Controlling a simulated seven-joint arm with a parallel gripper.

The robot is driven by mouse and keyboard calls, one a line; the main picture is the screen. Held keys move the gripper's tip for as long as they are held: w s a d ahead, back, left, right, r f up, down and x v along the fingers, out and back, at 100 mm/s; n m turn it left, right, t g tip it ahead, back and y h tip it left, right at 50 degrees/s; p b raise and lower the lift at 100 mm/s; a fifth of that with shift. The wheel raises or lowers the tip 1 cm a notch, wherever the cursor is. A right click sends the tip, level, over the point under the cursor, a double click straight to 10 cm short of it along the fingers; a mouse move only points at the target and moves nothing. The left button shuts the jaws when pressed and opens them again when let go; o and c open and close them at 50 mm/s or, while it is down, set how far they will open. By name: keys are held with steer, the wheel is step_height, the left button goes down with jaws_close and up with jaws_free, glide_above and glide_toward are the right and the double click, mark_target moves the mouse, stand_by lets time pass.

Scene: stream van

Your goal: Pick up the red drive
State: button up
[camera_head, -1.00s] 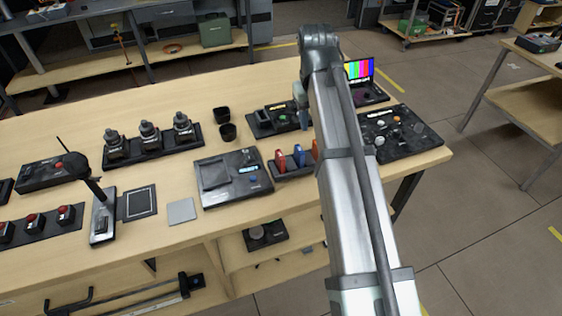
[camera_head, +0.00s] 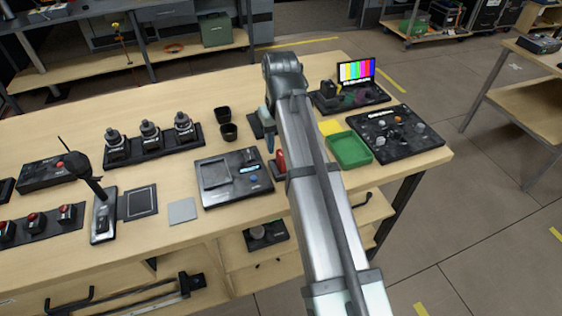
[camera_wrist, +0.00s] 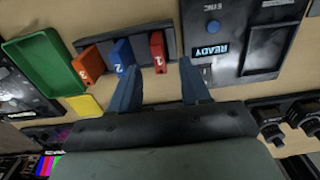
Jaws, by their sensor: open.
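The red drive (camera_wrist: 157,46), marked 1, stands in a dark rack (camera_wrist: 172,28) in the wrist view. A blue drive (camera_wrist: 121,53), marked 2, and an orange drive (camera_wrist: 87,64), marked 3, stand to its left in the same rack. My gripper (camera_wrist: 159,66) is open and empty, its blue fingertips to the left and right of the red drive's near end. The left fingertip is close to the blue drive; I cannot tell if they touch. In the head view the red drive (camera_head: 281,160) shows beside my arm, which hides the other drives.
A green tray (camera_head: 350,150) and a yellow square (camera_head: 330,127) lie right of the rack. A device with a READY screen (camera_head: 233,176) is close on its left. A control panel (camera_head: 396,133) is at the right edge.

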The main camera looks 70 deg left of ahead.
mark_target(281, 154)
steer(key=shift+w+f, duration=0.1)
steer(key=shift+f, duration=2.7)
steer(key=shift+c, duration=0.4)
jaws_close()
